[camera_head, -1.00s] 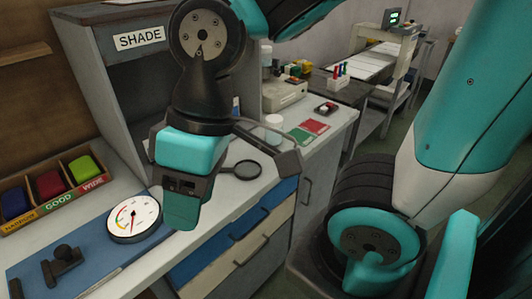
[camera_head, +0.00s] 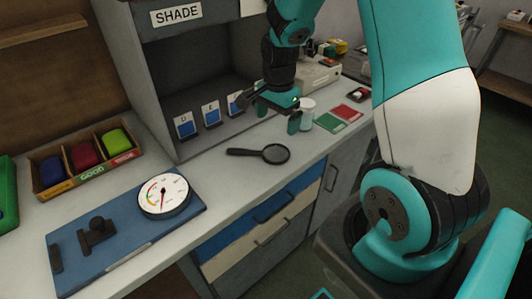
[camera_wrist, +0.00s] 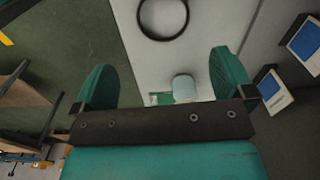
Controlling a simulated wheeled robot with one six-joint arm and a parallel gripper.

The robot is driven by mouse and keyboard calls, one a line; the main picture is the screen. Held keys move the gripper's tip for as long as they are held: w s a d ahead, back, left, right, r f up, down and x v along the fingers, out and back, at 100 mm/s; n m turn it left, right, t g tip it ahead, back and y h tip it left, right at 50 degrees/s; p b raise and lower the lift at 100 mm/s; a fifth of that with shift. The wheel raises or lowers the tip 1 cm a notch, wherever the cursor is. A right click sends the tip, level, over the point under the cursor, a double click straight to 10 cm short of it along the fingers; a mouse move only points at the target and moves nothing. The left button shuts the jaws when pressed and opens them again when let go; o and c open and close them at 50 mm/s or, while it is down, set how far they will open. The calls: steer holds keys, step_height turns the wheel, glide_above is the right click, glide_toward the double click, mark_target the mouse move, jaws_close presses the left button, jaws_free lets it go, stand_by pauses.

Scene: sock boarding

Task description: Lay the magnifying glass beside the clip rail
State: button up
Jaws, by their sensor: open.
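The magnifying glass (camera_head: 275,153), with a dark round rim and black handle, lies flat on the light counter in front of the SHADE booth. Its lens ring also shows at the top of the wrist view (camera_wrist: 163,15). My gripper (camera_head: 270,112) is open and empty, apart from the glass, beyond it in the head view near a white jar (camera_head: 307,109). In the wrist view its two teal fingers (camera_wrist: 162,68) stand wide apart. I cannot tell for sure which thing is the clip rail; a blue board (camera_head: 135,232) carries black clip-like parts (camera_head: 97,234).
A dial gauge (camera_head: 163,195) sits on the blue board. A tray of coloured blocks (camera_head: 88,160) stands at the left. Several blue-and-white cards (camera_head: 211,114) stand in the booth. Green (camera_head: 329,122) and red (camera_head: 347,112) swatches lie right of the jar. Counter around the glass is clear.

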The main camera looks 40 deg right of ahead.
glide_above(276, 153)
steer(key=f, duration=0.6)
steer(key=shift+s+a+f, duration=0.15)
steer(key=shift+a+f, duration=0.1)
steer(key=shift+a, duration=0.05)
steer(key=shift+w+d+f+p, duration=0.15)
steer(key=shift+f+p, duration=0.1)
steer(key=shift+f, duration=1.05)
steer(key=shift+w+d+f+p, duration=0.1)
steer(key=shift+d+f+p, duration=0.1)
steer(key=shift+f, duration=1.1)
steer(key=c, duration=0.8)
steer(key=shift+r, duration=0.1)
